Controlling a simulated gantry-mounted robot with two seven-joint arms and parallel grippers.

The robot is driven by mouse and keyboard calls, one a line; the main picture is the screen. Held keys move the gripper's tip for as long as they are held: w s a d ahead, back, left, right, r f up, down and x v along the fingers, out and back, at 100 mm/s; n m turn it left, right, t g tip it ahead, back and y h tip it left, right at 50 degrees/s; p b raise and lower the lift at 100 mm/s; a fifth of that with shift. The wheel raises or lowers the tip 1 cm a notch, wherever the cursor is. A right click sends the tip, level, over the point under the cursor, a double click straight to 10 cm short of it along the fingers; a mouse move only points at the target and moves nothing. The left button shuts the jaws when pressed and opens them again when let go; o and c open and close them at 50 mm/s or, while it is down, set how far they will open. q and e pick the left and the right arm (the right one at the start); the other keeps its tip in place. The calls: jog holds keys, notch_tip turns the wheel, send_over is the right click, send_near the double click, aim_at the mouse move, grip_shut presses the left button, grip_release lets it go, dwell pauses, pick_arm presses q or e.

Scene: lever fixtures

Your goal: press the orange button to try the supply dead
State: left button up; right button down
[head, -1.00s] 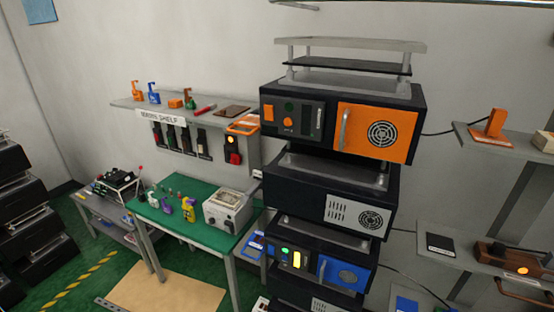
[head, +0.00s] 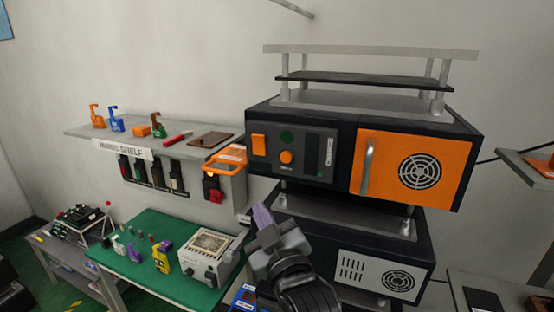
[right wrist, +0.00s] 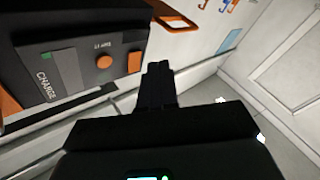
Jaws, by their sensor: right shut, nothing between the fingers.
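The orange-door unit (head: 415,170) stands in the upper part of the stack in the head view. Its grey control panel (head: 318,150) carries a round orange button (head: 286,157), a dark green round lamp (head: 288,136) and a square orange switch (head: 259,144). In the right wrist view the round orange button (right wrist: 104,62) and the square orange switch (right wrist: 134,62) show at upper left. My right gripper (head: 262,214) is shut and empty, below and left of the round button, apart from the panel. Its fingers also show in the right wrist view (right wrist: 159,72). My left gripper is not in view.
A wall shelf (head: 95,131) with hooks and locks is at left, with an orange handle (head: 226,155) near the unit. Below is a green-topped table (head: 140,272) with a grey instrument (head: 205,255). A dark lower unit (head: 415,245) sits under the orange-door one.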

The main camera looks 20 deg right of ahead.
aim_at(286, 157)
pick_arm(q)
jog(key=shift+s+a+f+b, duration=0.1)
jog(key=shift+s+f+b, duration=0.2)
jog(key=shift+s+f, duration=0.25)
pick_arm(e)
notch_tip(286, 157, up, 7)
jog(key=s+t, duration=0.1)
jog(key=shift+s+f+t, duration=0.2)
jog(key=shift+s+t, duration=0.1)
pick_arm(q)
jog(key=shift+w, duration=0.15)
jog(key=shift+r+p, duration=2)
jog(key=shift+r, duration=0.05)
pick_arm(e)
jog(key=shift+w+d, duration=3.05)
jog(key=shift+w, duration=0.2)
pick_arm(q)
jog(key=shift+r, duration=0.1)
pick_arm(e)
jog(key=shift+w+d, duration=0.1)
jog(key=shift+w+d, duration=0.2)
